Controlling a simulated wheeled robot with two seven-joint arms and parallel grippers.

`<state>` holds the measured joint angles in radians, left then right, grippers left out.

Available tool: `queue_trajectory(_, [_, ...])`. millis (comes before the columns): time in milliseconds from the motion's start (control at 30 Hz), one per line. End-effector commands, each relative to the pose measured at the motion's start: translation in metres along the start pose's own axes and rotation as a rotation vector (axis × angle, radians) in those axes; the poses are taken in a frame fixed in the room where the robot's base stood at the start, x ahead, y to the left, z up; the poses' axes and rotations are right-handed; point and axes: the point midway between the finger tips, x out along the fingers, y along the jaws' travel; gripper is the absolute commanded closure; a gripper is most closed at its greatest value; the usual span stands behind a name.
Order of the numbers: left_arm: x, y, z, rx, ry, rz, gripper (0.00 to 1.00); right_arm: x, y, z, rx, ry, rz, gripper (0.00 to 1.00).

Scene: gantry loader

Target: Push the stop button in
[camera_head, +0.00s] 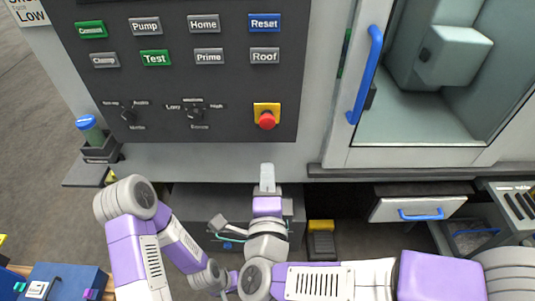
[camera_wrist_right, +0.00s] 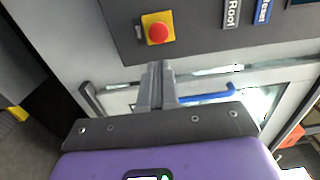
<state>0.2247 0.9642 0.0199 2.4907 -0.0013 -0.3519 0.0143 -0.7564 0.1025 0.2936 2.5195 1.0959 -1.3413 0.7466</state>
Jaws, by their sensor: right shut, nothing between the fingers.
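The stop button is a round red knob (camera_head: 267,120) on a yellow square plate (camera_head: 267,108), at the lower right of the dark control panel (camera_head: 180,85). It also shows in the right wrist view (camera_wrist_right: 157,33), above the fingertips. My right gripper (camera_head: 267,168) is shut and empty, below the button and in front of the light strip under the panel. Its closed fingers (camera_wrist_right: 157,68) point towards the panel, with a gap to the button in the picture. My left arm is bent at the lower left; its gripper cannot be made out.
Labelled buttons and two rotary knobs (camera_head: 197,115) fill the panel. To the right are a door with a blue handle (camera_head: 366,75) and an open chamber. A drawer (camera_head: 420,209) is below it. A blue-capped bottle (camera_head: 90,129) stands at the left.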

Motion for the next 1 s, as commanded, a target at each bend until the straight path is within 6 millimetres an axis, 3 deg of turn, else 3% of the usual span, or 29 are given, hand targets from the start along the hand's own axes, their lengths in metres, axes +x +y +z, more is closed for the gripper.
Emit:
queue_trajectory(400, [0.006,-0.002,0.0,0.0,0.0,0.0,1.0,0.085,0.002,-0.002,-0.001,0.005,0.002,1.0])
queue_trajectory(600, [0.008,-0.003,0.0,0.0,0.0,0.0,1.0,0.116,0.002,-0.001,-0.002,0.003,0.001,1.0])
queue_trajectory(1000, [0.009,-0.003,0.0,0.0,0.0,0.0,1.0,0.13,0.0,-0.001,-0.002,0.001,0.0,1.0])
